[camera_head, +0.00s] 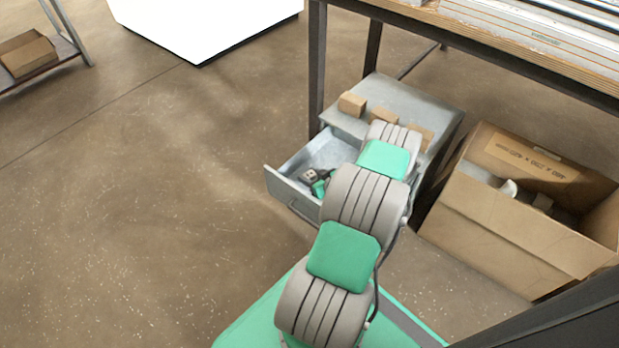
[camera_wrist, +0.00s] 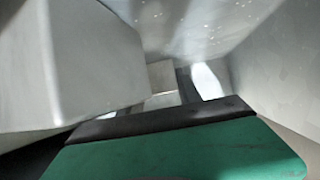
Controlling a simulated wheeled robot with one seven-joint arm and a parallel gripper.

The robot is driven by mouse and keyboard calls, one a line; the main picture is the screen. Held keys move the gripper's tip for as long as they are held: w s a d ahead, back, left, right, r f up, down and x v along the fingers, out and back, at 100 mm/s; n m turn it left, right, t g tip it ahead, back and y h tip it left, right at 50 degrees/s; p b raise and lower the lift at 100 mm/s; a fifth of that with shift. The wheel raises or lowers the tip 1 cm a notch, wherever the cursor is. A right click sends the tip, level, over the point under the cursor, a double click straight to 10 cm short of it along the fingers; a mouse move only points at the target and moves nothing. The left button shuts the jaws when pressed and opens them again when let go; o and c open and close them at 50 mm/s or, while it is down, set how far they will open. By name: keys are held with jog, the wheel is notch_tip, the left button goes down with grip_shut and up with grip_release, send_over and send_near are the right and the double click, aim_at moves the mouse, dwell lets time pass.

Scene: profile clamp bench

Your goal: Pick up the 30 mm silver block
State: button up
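In the wrist view a small pale block (camera_wrist: 162,76) sits just beyond the dark front edge of my gripper; I cannot tell whether it is the 30 mm silver block. In the head view my gripper (camera_head: 318,182) reaches down into the open drawer (camera_head: 283,186) of a grey cabinet, partly hidden by my arm. A small dark-and-grey shape (camera_head: 309,174) shows there, too small to make out. My gripper's green body fills the bottom of the wrist view. Its fingers are mostly hidden, so I cannot tell whether they are open or touching the block.
A large pale grey surface (camera_wrist: 70,60) stands close on the left of the wrist view. Small brown boxes (camera_head: 352,104) sit on the cabinet top (camera_head: 405,97). An open carton (camera_head: 510,225) stands at right, under the workbench (camera_head: 500,40).

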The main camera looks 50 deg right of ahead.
grip_shut()
